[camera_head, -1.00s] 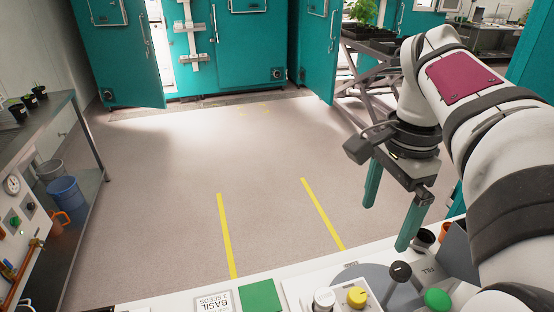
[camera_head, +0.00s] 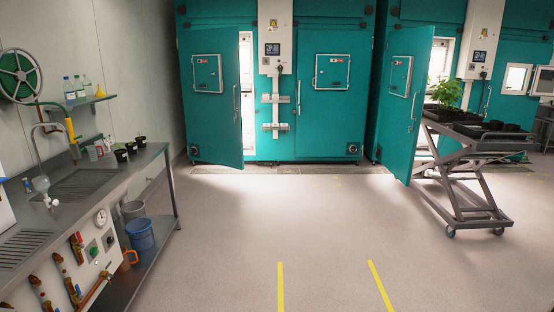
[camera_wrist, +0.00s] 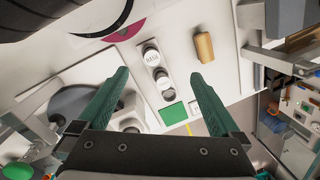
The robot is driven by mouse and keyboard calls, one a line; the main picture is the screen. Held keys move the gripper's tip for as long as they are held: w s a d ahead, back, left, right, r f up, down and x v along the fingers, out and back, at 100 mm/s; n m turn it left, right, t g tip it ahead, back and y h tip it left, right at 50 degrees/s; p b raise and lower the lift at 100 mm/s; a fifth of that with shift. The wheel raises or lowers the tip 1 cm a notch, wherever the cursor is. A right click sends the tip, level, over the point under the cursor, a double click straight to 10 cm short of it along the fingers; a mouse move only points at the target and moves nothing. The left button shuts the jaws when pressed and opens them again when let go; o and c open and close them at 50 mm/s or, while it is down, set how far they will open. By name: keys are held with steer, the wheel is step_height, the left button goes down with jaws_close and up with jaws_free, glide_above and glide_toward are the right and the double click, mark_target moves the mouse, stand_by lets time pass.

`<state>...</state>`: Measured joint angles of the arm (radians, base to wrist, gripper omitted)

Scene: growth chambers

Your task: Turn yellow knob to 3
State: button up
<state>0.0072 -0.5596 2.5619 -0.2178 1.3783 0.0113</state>
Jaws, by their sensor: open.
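My gripper (camera_wrist: 159,73) is open, its two green fingers spread apart above a white work surface (camera_wrist: 225,70) in the wrist view. The gripper does not show in the head view.
A grey disc (camera_wrist: 72,102) is at the left. The head view shows teal chambers (camera_head: 335,110), a cart (camera_head: 465,175) with plants, a steel sink bench (camera_head: 85,185) and clear floor (camera_head: 240,225).

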steer(key=c, duration=0.3)
steer(key=w+d+r+n+h, duration=0.1)
steer(key=w+d+r+n, duration=0.4)
steer(key=d, duration=0.4)
steer(key=w+d+r+n+h, duration=0.1)
steer(key=w+d+r+n, duration=0.2)
steer(key=w+d+n, duration=0.5)
steer(key=shift+m+t, duration=0.3)
steer(key=f, duration=0.5)
steer(key=d+f, duration=0.1)
steer(key=f, duration=0.4)
steer(key=d+f, duration=0.1)
steer(key=f, duration=0.3)
steer(key=shift+w+d+f, duration=0.15)
steer(key=shift+w+f, duration=0.1)
steer(key=shift+f, duration=0.65)
jaws_close()
